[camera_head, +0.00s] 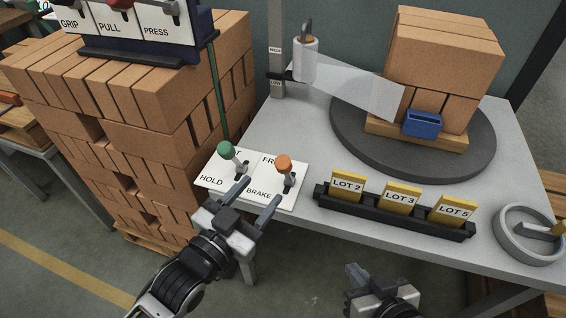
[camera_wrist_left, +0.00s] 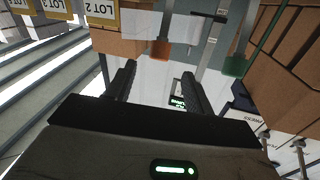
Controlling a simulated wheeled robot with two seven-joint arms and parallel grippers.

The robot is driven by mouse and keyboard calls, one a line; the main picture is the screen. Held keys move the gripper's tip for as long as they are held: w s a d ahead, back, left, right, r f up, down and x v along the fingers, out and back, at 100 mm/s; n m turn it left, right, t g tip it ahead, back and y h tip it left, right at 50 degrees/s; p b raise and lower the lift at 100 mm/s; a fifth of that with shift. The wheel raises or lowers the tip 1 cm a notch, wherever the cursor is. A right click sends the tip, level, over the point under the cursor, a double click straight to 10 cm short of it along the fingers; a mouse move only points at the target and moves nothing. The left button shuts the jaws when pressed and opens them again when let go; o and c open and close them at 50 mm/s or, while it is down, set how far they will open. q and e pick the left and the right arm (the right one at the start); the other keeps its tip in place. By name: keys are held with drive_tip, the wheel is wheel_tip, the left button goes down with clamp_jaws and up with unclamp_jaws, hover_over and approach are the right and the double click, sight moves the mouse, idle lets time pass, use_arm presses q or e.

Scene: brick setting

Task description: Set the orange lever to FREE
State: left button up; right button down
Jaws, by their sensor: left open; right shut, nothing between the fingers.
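The orange lever (camera_head: 284,163) stands on the right half of a white panel (camera_head: 215,185) at the table's left front edge. Its label at the far side starts with "FR" and is partly hidden; "BRAKE" is at the near side. I cannot tell surely which way it leans. My left gripper (camera_head: 259,192) is open and empty, just in front of the panel. In the left wrist view the orange knob (camera_wrist_left: 160,50) appears just beyond the gap between the open fingers (camera_wrist_left: 158,76). My right gripper (camera_head: 366,272) is shut and empty, in front of the table.
A green lever (camera_head: 226,149) stands left of the orange one, by "HOLD". A black rack (camera_head: 330,201) with LOT cards is right of the panel. A turntable (camera_head: 345,125) with bricks stands behind. Stacked bricks (camera_head: 150,110) rise at left. A grey ring (camera_head: 507,240) lies at right.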

sight(278, 170)
use_arm(q)
drive_tip(key=x, duration=0.9)
drive_tip(key=shift+w+d, duration=0.1)
drive_tip(key=shift+w, duration=0.15)
clamp_jaws()
